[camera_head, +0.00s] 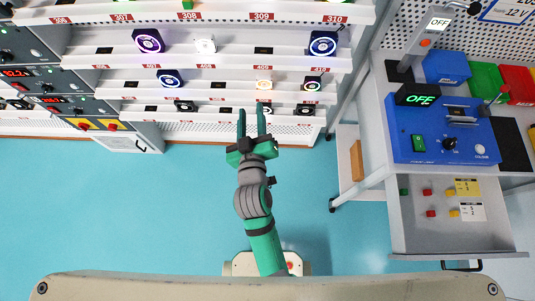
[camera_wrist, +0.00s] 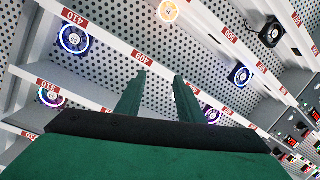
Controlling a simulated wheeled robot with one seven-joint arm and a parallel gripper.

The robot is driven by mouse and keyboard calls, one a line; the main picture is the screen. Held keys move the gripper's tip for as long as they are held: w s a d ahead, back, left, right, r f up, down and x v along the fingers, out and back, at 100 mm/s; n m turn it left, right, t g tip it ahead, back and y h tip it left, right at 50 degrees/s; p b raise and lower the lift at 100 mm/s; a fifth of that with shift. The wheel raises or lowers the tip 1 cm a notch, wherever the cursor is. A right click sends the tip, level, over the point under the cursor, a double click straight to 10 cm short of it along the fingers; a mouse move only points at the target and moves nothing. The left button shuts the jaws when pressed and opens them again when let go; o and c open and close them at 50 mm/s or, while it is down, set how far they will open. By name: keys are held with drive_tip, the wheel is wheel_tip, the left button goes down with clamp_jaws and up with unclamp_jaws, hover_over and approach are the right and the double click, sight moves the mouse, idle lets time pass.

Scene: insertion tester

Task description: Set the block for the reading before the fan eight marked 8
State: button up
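My gripper (camera_head: 251,112) is open and empty, its two green fingers apart and pointing at the lower shelves; the fingers also show in the wrist view (camera_wrist: 160,76). Small red blocks (camera_head: 427,192) and yellow blocks (camera_head: 454,214) lie in the open drawer (camera_head: 415,232) at the right, far from my gripper. Fans stand on the shelves: a purple-lit one (camera_head: 148,40) near label 307, a blue-lit one (camera_head: 170,78) near 407, an orange-lit one (camera_head: 264,85) near 409 and a lit one (camera_head: 323,42) near 310. Their centre markings are too small to read surely.
A blue control box (camera_head: 445,150) with a display reading OFF (camera_head: 418,95) stands on the right bench. Blue, red and green bins (camera_head: 446,67) sit behind it. A yellow note (camera_head: 467,187) lies in the drawer. Instruments with red displays (camera_head: 15,72) stand at left. The blue floor is clear.

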drive_tip(key=s+d+f+m, duration=0.1)
drive_tip(key=s+f, duration=0.1)
drive_tip(key=s, duration=0.7)
drive_tip(key=s+d+f+m, duration=0.1)
drive_tip(key=s+d+m, duration=0.1)
drive_tip(key=s, duration=0.7)
drive_tip(key=s+d+f+m, duration=0.1)
drive_tip(key=s+f+m, duration=0.1)
drive_tip(key=s, duration=0.7)
drive_tip(key=shift+d+f+g+h, duration=0.3)
drive_tip(key=shift+h, duration=0.1)
drive_tip(key=shift+c, duration=0.5)
